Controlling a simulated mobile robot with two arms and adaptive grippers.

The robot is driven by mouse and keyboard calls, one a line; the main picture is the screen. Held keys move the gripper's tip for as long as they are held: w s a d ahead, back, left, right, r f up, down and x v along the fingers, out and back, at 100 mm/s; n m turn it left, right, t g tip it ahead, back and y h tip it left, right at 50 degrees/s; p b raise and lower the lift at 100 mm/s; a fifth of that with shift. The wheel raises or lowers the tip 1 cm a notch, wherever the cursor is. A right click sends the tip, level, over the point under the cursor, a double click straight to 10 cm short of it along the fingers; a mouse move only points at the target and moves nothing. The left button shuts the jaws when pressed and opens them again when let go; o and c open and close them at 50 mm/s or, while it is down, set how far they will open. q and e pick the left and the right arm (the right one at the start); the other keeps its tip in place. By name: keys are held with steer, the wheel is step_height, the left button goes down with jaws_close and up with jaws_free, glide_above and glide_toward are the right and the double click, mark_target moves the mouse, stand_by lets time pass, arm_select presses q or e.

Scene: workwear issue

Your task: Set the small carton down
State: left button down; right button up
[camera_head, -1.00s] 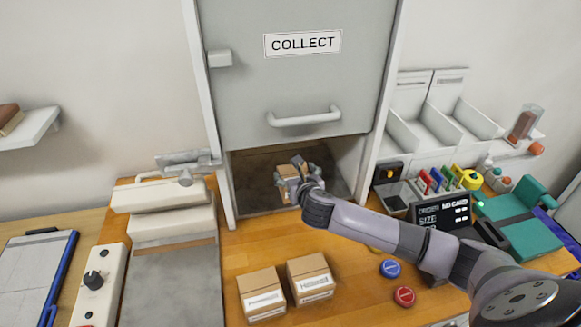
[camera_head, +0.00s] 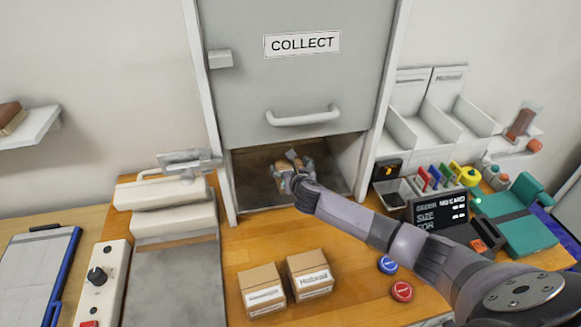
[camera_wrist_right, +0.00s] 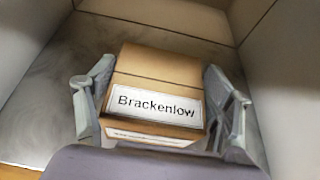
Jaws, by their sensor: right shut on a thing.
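The small carton (camera_wrist_right: 152,72) is brown cardboard with a white label reading "Brackenlow" in the right wrist view. My right gripper (camera_wrist_right: 158,82) is shut on it, with one finger at each side. In the head view, my right gripper (camera_head: 290,172) reaches inside the open lower bay of the grey COLLECT locker (camera_head: 300,80). There the wrist hides most of the carton. The carton is over the bay's grey floor (camera_wrist_right: 50,100), and I cannot tell whether it touches it. My left gripper is not in view.
The locker's side walls and raised door (camera_head: 304,117) surround my right gripper. Two labelled cartons (camera_head: 262,290) (camera_head: 310,275) stand on the wooden counter in front. Blue and red buttons (camera_head: 388,264) (camera_head: 401,291) and a dark display (camera_head: 438,213) lie to the right, near my arm.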

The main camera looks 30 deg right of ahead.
steer(key=o, duration=1.3)
steer(key=shift+f, duration=0.1)
steer(key=shift+o, duration=0.2)
steer(key=shift+r, duration=0.2)
steer(key=shift+s, duration=0.25)
steer(key=v, duration=1.1)
steer(key=shift+s+b, duration=0.25)
steer(key=shift+b, duration=0.15)
steer(key=shift+a, duration=0.1)
